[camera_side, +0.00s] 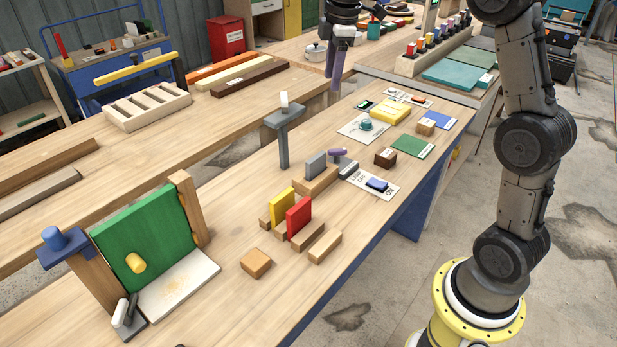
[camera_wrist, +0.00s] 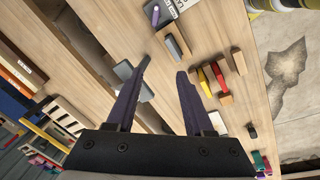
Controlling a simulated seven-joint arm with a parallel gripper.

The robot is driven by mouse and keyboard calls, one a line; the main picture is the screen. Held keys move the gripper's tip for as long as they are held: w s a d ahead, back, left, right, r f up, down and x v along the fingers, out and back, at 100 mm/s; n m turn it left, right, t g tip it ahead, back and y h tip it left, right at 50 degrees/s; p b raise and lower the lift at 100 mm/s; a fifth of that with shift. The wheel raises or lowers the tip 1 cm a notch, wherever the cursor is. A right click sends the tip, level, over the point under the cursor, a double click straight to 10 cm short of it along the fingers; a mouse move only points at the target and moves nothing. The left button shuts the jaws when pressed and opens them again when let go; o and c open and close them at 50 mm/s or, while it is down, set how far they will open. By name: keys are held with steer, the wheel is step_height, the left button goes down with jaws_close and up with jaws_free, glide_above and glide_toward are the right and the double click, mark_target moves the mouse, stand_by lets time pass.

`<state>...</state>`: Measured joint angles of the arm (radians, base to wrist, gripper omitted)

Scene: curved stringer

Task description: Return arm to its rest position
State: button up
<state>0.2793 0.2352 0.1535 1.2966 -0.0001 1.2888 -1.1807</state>
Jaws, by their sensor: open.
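My gripper (camera_wrist: 164,68) is open, with nothing between its two dark purple fingers in the wrist view. In the side view my gripper (camera_side: 337,66) hangs at the top centre, fingers down, high over the far part of the bench. My arm stands at the right. The wooden workbench (camera_side: 225,290) lies below, apart from the gripper. On it a red board (camera_side: 299,216) and a yellow board (camera_side: 281,208) stand upright in wooden holders. The red board (camera_wrist: 221,78) and yellow board (camera_wrist: 210,75) also show at the wrist view's right.
A green panel (camera_side: 150,240) stands in a wooden frame at the front left. A grey post (camera_side: 283,148) rises from the bench middle. Several small blocks and labelled mats lie toward the far right end. A slotted wooden tray (camera_side: 146,105) sits on the rear bench.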

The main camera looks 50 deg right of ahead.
steer(key=s+a+r+m+t, duration=0.1)
steer(key=s+a+r, duration=0.2)
steer(key=s+a, duration=0.35)
steer(key=s+a+r+m+t, duration=0.1)
steer(key=s+a+r, duration=0.2)
steer(key=s, duration=0.6)
steer(key=s+a+f+m+t, duration=0.1)
steer(key=s+a+f+m, duration=0.2)
steer(key=s+f+m, duration=0.5)
steer(key=s+f, duration=0.2)
steer(key=s, duration=0.3)
steer(key=shift+a+f+t+y, duration=0.2)
steer(key=shift+f+t+y, duration=0.1)
